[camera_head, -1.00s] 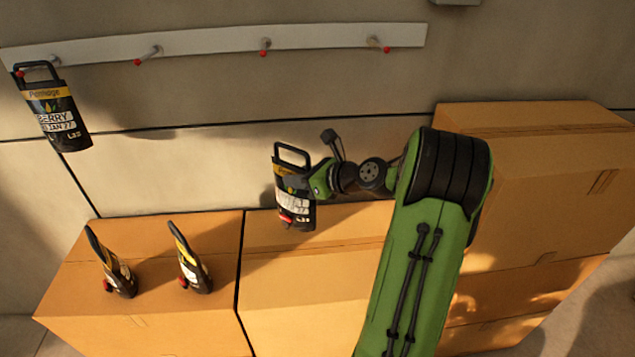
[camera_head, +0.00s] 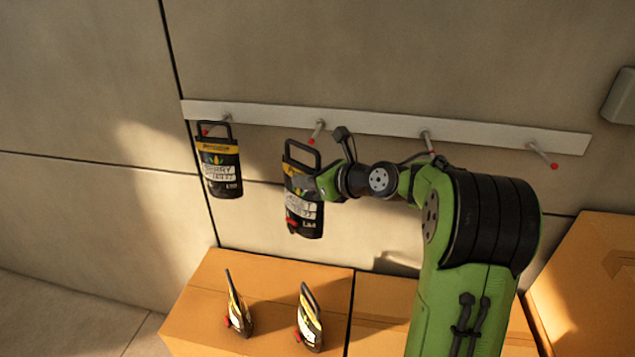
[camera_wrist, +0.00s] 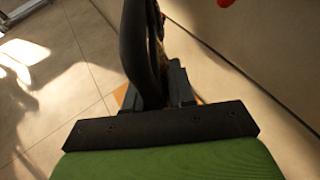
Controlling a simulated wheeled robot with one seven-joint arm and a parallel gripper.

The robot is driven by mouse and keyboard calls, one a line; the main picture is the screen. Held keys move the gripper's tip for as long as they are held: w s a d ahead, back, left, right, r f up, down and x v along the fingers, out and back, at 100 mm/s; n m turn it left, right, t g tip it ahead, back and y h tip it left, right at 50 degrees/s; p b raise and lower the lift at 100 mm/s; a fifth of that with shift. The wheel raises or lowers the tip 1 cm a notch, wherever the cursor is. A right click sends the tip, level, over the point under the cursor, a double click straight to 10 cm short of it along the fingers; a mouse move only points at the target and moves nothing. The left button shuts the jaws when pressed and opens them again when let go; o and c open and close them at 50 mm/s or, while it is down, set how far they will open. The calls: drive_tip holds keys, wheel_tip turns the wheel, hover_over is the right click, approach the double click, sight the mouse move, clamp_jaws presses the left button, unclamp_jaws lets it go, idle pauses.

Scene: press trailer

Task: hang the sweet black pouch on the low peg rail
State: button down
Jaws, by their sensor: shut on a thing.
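My gripper (camera_head: 318,184) is shut on a black pouch (camera_head: 304,218) with a yellow band, a white label and a loop handle. The pouch hangs upright in the air, its handle a little below the second peg (camera_head: 317,131) from the left. The handle and the peg look close; I cannot tell whether they touch. The peg rail (camera_head: 480,138) is a pale strip with several red-tipped pegs on the wall. In the wrist view the dark edge of the held pouch (camera_wrist: 138,45) rises between the jaws, and its label is hidden.
Another black pouch (camera_head: 219,168) hangs on the leftmost peg. Two more pouches, one at left (camera_head: 238,308) and one at right (camera_head: 309,320), stand on a cardboard box (camera_head: 200,310) below. A larger box (camera_head: 590,265) stands at right. The two right pegs are bare.

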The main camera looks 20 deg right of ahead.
drive_tip(key=shift+w+d, duration=0.45)
drive_tip(key=shift+d, duration=0.05)
drive_tip(key=w+d, duration=0.1)
drive_tip(key=w+d+p, duration=0.1)
drive_tip(key=w, duration=0.1)
drive_tip(key=shift+w+f, duration=0.1)
drive_tip(key=shift+f, duration=0.05)
drive_tip(key=shift+p, duration=0.45)
drive_tip(key=shift+w+d+p, duration=0.15)
drive_tip(key=shift+w+p, duration=0.1)
drive_tip(key=shift+p, duration=0.15)
drive_tip(key=shift+w+d, duration=0.1)
